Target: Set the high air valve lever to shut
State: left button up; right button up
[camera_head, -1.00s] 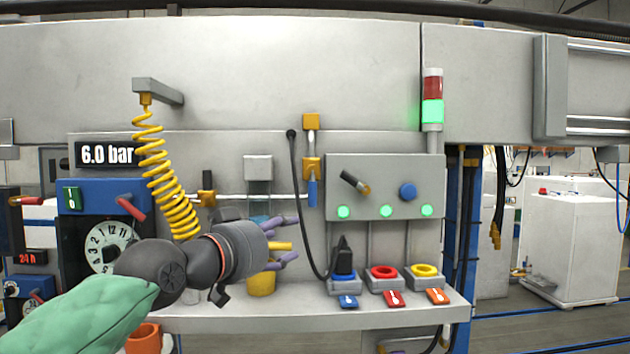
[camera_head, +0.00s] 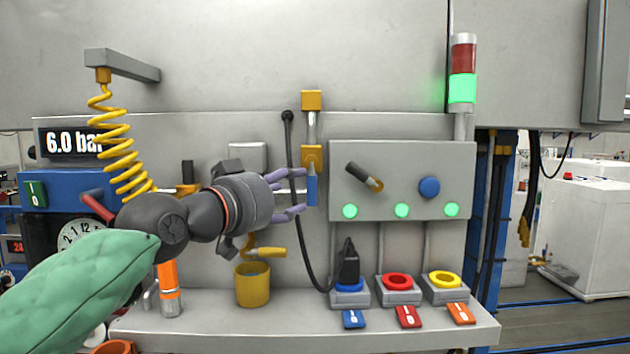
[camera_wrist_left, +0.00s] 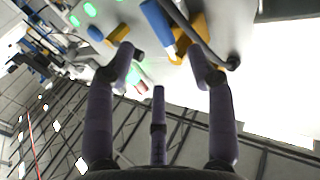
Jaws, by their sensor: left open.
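The high air valve has a yellow body (camera_head: 311,157) on a short vertical pipe in the middle of the panel. Its blue lever (camera_head: 311,189) hangs straight down. My left gripper (camera_head: 298,192) is open and points right, its purple fingers just left of the lever and level with it. In the left wrist view the blue lever (camera_wrist_left: 158,22) lies beyond the open fingers (camera_wrist_left: 165,62), with the yellow valve body (camera_wrist_left: 197,34) beside it. I cannot tell whether a finger touches the lever. My right gripper is out of view.
A black cable (camera_head: 296,220) hangs close by the fingers. A control box (camera_head: 405,165) with a black-and-yellow handle and blue button stands right of the lever. Below are a shelf (camera_head: 230,328), a yellow cup (camera_head: 252,285) and several sockets. A coiled yellow hose (camera_head: 118,140) hangs left.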

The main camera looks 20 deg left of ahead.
aim_at(311, 185)
pick_arm(q)
jog(key=p+x, duration=0.2)
jog(key=x, duration=0.5)
jog(key=shift+w+f, duration=0.15)
jog(key=shift+w, duration=0.25)
jog(key=shift+w+d, duration=0.15)
jog(key=shift+w, duration=0.1)
jog(key=shift+w, duration=0.25)
jog(key=shift+c, duration=0.3)
jog(key=shift+s, duration=0.1)
grip_shut()
